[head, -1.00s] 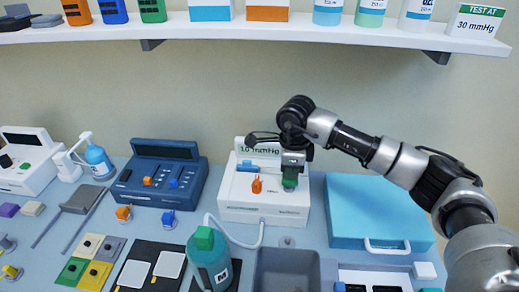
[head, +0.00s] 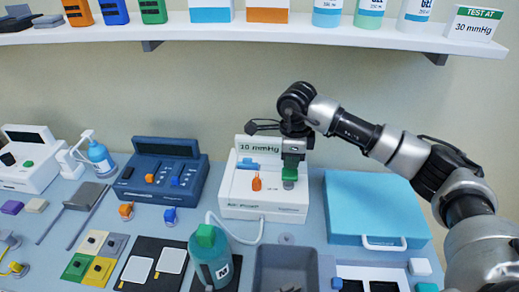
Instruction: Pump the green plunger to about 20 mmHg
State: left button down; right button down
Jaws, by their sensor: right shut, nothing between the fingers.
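The white pump unit (head: 240,207) stands on the bench at the middle; its display (head: 258,149) reads 10 mmHg. The green plunger (head: 289,176) is on the unit's right side, its green cap raised on a grey base. My right gripper (head: 292,160) points down directly above the cap, shut and empty. Its tips are at or just above the cap; I cannot tell whether they touch. An orange part (head: 256,184) and a blue part (head: 248,164) sit on the unit left of the plunger. My left gripper is not in view.
A dark blue unit (head: 135,191) stands to the left, a light blue case (head: 372,203) to the right. A green-capped bottle (head: 215,270) and a grey tray (head: 257,274) are in front. A shelf (head: 250,30) runs above, with a sign (head: 474,24) reading TEST AT 30 mmHg.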

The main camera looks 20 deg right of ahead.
aim_at(290, 172)
jog(key=shift+f+b, duration=2.05)
jog(key=shift+f, duration=0.6)
jog(key=shift+r+p, duration=1.45)
jog(key=shift+r, duration=1.2)
jog(key=shift+r+p, duration=1.45)
jog(key=shift+r, duration=1.1)
jog(key=shift+f, duration=0.1)
